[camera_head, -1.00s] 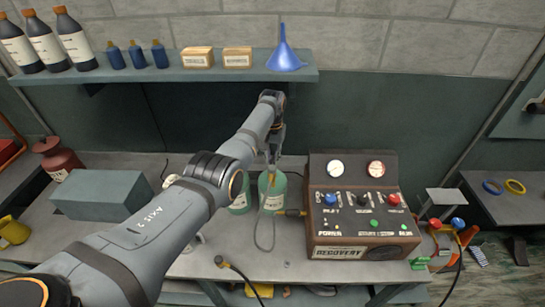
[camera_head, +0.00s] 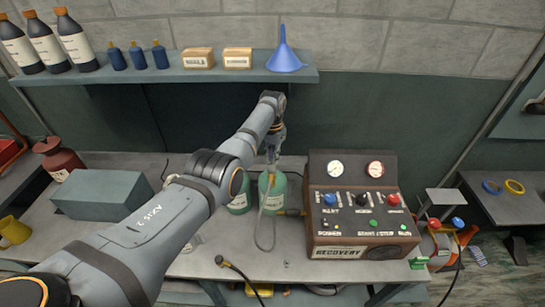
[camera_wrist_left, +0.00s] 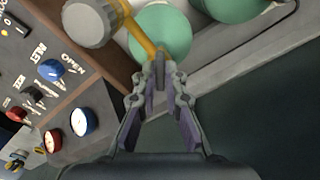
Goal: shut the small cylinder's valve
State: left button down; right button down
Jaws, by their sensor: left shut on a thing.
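Two green cylinders stand side by side on the bench, left of the recovery unit. The right one (camera_head: 278,190) is below my left gripper (camera_head: 272,150), and its top shows in the left wrist view (camera_wrist_left: 165,35). A brass valve piece (camera_wrist_left: 143,42) extends over that cylinder to a pale round knob or cap (camera_wrist_left: 90,22). My left gripper (camera_wrist_left: 159,78) is shut on the end of the brass piece, its fingertips close together. The exact grip is partly hidden by the fingers. My right gripper is not in view.
The brown recovery unit (camera_head: 362,225) with gauges and knobs stands close right of the cylinders. The other green cylinder (camera_head: 239,203) is partly behind my arm. A grey box (camera_head: 100,194) is at the left; a shelf (camera_head: 200,76) hangs above.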

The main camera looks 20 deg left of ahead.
pick_arm(q)
jog(key=m, duration=0.5)
jog(key=shift+r+m, duration=0.1)
jog(key=shift+m, duration=0.2)
jog(key=m, duration=0.5)
jog(key=shift+p, duration=0.3)
jog(key=shift+w+m, duration=0.1)
jog(key=shift+m, duration=0.2)
jog(key=c, duration=1.4)
grip_release()
notch_tip(320, 180, up, 12)
jog(key=shift+f, duration=0.1)
